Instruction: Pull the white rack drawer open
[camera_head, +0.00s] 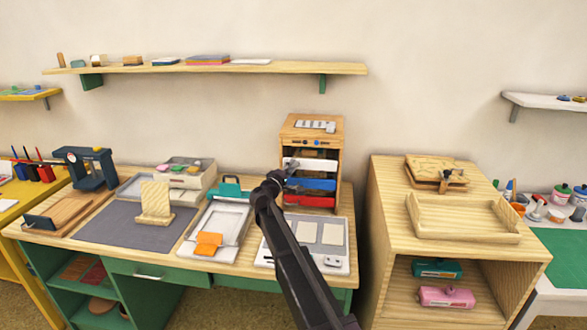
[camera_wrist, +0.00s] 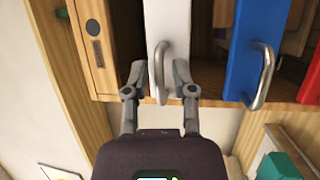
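The wooden rack (camera_head: 299,134) stands at the back of the desk with white, blue and red drawers stacked in it. The white drawer (camera_head: 318,164) is the top one, and its front (camera_wrist: 168,22) fills the top middle of the wrist view. Its grey bar handle (camera_wrist: 160,75) stands between the two fingers of my gripper (camera_wrist: 160,72). The fingers are open, with a gap visible on each side of the handle. In the head view my gripper (camera_head: 279,176) is at the rack's left front, and my arm hides part of the drawers.
The blue drawer (camera_head: 312,184) with its own handle (camera_wrist: 262,80) and the red drawer (camera_head: 309,201) are just below. A tray with pale pads (camera_head: 333,262) lies before the rack. A green-clipped tray (camera_head: 216,222) lies to the left. A wooden cabinet (camera_head: 390,215) stands to the right.

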